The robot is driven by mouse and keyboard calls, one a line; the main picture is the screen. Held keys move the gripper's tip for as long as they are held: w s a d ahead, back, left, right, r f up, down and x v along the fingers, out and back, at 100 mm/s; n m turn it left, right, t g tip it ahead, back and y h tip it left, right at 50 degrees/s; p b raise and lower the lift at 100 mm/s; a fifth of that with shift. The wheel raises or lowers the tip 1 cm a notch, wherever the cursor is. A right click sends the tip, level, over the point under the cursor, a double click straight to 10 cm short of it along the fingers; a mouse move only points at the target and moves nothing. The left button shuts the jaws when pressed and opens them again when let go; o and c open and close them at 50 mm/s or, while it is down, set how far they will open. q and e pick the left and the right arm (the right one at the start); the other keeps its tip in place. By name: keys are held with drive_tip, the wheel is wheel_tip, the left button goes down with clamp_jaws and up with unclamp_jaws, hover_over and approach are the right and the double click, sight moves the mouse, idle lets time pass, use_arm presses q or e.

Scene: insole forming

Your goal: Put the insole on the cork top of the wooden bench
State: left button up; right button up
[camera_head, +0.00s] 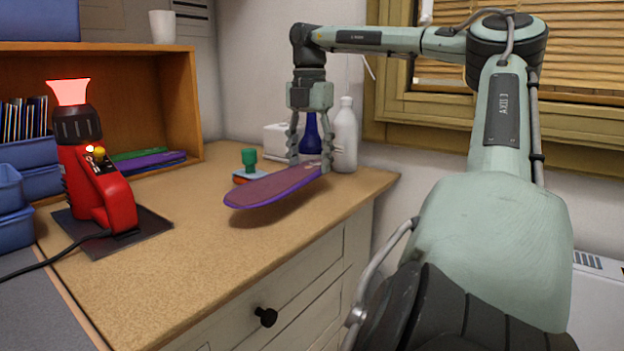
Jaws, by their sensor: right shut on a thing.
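My right gripper (310,168) is shut on the purple insole (268,190) near its far right end. The insole is held above the cork top (200,260) of the wooden bench and casts a shadow on it below. Its rounded near end points left and toward the front. The insole looks roughly level, and a gap shows between it and the cork. My left gripper is not in view.
A red heating device (92,185) with a glowing top stands on a dark plate at left. Behind the insole are a green-handled tool (249,160), a white bottle (346,137) and a blue bottle (311,135). Other insoles (150,160) lie by the wooden shelf. The front cork is clear.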

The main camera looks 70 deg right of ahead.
drive_tip(key=shift+s+d+f, duration=0.25)
drive_tip(key=shift+d+f, duration=0.1)
wheel_tip(320, 180, down, 3)
drive_tip(key=shift+f, duration=0.4)
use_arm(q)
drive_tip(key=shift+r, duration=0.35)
use_arm(e)
drive_tip(key=shift+f, duration=0.1)
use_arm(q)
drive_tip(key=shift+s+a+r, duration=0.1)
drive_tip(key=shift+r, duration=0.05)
use_arm(e)
drive_tip(key=o, duration=0.9)
